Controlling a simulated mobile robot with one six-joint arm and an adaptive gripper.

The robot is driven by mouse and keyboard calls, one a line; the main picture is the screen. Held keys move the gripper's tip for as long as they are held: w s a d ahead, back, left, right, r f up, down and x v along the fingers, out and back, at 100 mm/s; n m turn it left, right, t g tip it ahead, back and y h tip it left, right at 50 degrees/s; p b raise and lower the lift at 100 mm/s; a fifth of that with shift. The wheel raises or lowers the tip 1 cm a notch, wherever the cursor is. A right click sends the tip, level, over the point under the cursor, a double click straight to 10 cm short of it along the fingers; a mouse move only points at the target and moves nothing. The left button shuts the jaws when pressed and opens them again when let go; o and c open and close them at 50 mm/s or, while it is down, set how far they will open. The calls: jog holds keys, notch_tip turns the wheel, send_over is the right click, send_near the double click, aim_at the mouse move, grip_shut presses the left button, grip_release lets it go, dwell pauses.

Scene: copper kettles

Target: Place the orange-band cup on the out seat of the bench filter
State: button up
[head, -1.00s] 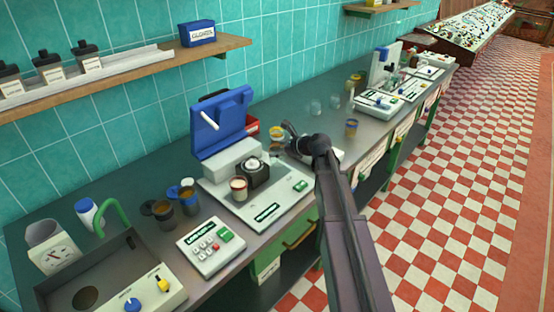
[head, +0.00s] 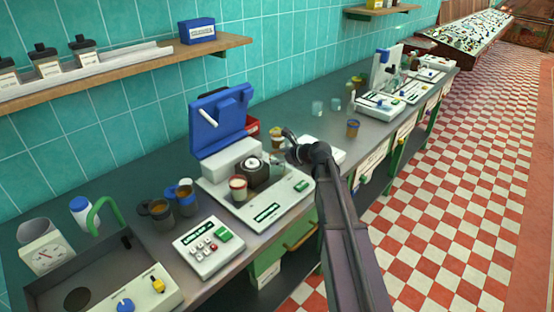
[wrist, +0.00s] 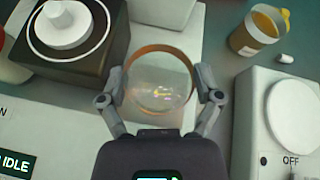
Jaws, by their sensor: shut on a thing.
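My gripper (wrist: 160,96) is shut on a clear cup with an orange band round its rim, the orange-band cup (wrist: 160,85). In the head view my gripper (head: 289,152) is at the right side of the bench filter (head: 262,205), a pale machine with a raised blue lid. The cup is over the filter's pale deck, to the right of its black block with a white knob (wrist: 68,22). I cannot tell whether the cup touches the deck. The out seat is not clearly seen; the cup and gripper may hide it.
A red-banded cup (head: 238,187) stands at the filter's front left. An amber-filled cup (wrist: 254,30) stands behind my gripper. A white device marked OFF (wrist: 285,120) is close on the right. A keypad box (head: 209,247) and two dark mugs are further left.

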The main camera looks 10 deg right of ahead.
jog(key=shift+f, duration=0.1)
jog(key=o, duration=1)
jog(key=shift+o, duration=0.2)
jog(key=shift+s+d+r, duration=0.25)
jog(key=shift+r, duration=0.1)
jog(key=p+v, duration=0.5)
jog(key=v, duration=0.6)
jog(key=shift+s, duration=0.1)
